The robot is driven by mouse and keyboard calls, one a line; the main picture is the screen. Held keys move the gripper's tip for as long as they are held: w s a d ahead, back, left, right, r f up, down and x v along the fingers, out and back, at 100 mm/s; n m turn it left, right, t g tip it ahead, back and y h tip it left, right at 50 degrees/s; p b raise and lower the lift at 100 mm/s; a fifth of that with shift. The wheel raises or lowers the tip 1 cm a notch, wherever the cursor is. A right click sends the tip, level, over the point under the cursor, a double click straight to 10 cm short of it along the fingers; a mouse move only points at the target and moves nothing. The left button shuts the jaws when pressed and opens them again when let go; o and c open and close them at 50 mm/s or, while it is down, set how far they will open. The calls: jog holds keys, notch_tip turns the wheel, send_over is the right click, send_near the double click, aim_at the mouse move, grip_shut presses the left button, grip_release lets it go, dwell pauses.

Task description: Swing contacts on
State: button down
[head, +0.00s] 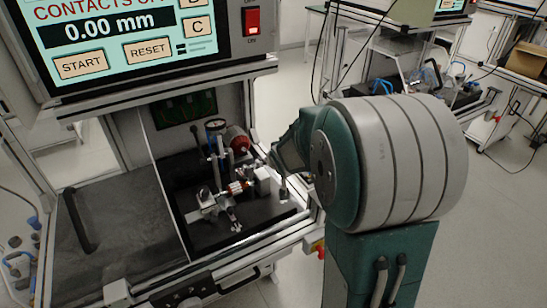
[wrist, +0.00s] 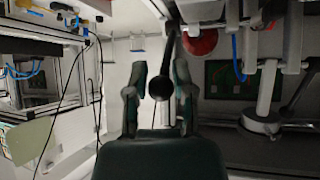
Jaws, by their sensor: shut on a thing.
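My gripper (wrist: 159,72) shows from behind in the wrist view, with its two dark green fingers on either side of a black round-ended lever handle (wrist: 160,88). The fingers are closed on this handle, though the exact contact is hard to see. In the head view my gripper (head: 290,150) reaches from the right to the fixture's right side. Its fingertips and the held handle are not clear there. The test fixture (head: 240,188) has metal clamps and a copper-coloured part in the middle. The screen (head: 120,40) reads "CONTACTS O…", cut off at the top, and 0.00 mm.
A red round part (head: 238,138) and a dial gauge (head: 215,125) stand at the fixture's back. A red switch (head: 252,20) is beside the screen. A grey mat (head: 120,235) at left is mostly bare. Another workbench stands behind at right.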

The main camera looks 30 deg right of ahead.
jog(key=shift+r, duration=0.1)
dwell(0.5)
jog(key=shift+c, duration=2.3)
grip_release()
jog(key=shift+d, duration=0.1)
jog(key=shift+s+r, duration=0.15)
jog(key=s+a, duration=0.3)
jog(key=s, duration=0.9)
jog(key=shift+a+r, duration=0.15)
